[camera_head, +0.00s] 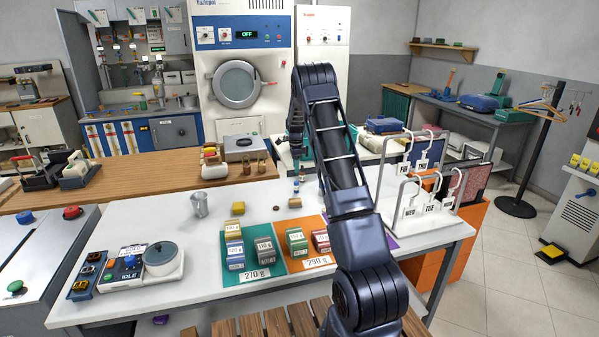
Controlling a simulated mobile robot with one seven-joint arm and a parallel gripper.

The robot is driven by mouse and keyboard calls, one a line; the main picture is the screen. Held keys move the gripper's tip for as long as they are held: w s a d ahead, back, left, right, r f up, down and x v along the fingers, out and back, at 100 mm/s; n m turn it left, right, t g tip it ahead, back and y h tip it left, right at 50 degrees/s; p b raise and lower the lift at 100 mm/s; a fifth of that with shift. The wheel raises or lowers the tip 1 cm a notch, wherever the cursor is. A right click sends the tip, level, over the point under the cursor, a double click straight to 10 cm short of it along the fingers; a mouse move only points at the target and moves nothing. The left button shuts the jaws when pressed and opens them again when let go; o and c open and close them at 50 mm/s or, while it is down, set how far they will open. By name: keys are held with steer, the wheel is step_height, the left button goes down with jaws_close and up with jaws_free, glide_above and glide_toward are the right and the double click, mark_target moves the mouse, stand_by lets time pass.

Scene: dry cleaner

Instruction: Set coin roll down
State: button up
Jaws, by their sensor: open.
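My arm rises through the middle of the view and bends down on its far side. My gripper (298,172) is small and partly hidden behind the arm, pointing down over the back of the white table (215,290). It is open. Just below it a small upright item (296,188) shows; it is too small to identify surely. A short brownish roll (294,203), which looks like the coin roll, is on the white table in front of it. I cannot tell any contact between these and the fingers.
A green mat (232,267) and an orange mat (305,247) carry labelled blocks. A metal cup (199,204), a yellow block (238,208) and a scale with a pot (160,257) stand to the left.

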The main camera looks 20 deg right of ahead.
steer(key=s+a+r+n+t, duration=0.3)
steer(key=s+r+n, duration=0.7)
steer(key=s+r, duration=1.75)
steer(key=s+a+n+t, duration=0.1)
steer(key=s+n, duration=0.8)
steer(key=s, duration=2.2)
steer(key=a+f, duration=0.1)
steer(key=a, duration=0.1)
steer(key=shift+s+a+n+t, duration=0.3)
steer(key=shift+a+n, duration=0.1)
